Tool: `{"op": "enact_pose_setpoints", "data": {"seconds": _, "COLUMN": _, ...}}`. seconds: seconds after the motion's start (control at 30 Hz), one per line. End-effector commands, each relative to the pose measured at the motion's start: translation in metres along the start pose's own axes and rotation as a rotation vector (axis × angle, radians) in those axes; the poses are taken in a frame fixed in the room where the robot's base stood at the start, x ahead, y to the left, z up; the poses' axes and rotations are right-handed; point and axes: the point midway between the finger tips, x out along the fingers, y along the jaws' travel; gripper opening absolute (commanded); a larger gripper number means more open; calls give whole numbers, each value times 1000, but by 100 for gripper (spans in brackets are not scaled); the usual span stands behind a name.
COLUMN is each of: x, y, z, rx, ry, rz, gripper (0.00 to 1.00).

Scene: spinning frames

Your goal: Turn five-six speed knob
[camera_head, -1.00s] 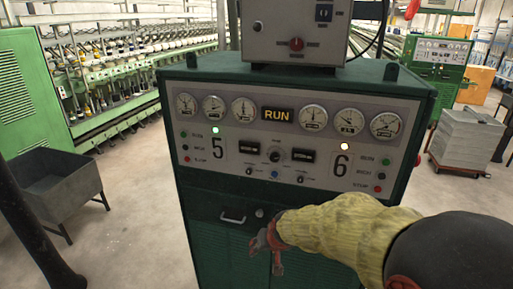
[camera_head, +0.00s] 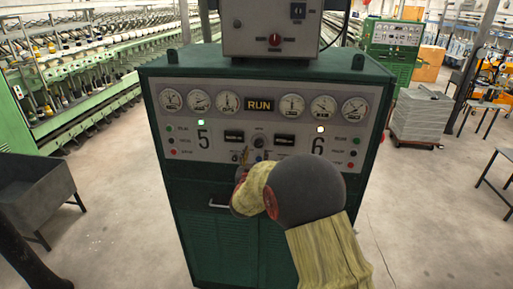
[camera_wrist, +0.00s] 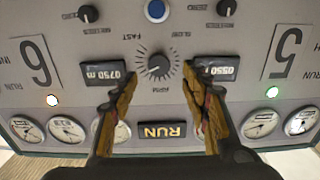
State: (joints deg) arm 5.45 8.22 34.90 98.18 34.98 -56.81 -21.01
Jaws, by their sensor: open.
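The knob sits between the fingertips in view; I cannot tell how far the tips are from the panel. In the head view my arm hides the lower middle of the panel.
The green cabinet (camera_head: 190,225) bears gauges and the RUN sign (camera_head: 259,105). Two small black knobs (camera_wrist: 89,13) (camera_wrist: 226,7) and a blue button (camera_wrist: 155,10) lie near the speed knob. A grey control box (camera_head: 270,27) stands on top. A dark bin (camera_head: 35,190) is at left.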

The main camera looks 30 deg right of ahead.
Motion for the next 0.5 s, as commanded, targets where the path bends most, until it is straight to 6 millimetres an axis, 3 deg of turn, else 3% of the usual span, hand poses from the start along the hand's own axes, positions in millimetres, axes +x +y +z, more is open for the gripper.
{"op": "enact_pose_setpoints", "data": {"seconds": 0.2, "x": 34, "y": 1, "z": 0, "rx": -1, "ry": -2, "rz": 1, "gripper": 46}}
{"op": "enact_pose_setpoints", "data": {"seconds": 0.5, "x": 57, "y": 0, "z": 0, "rx": -1, "ry": -1, "rz": -1, "gripper": 46}}
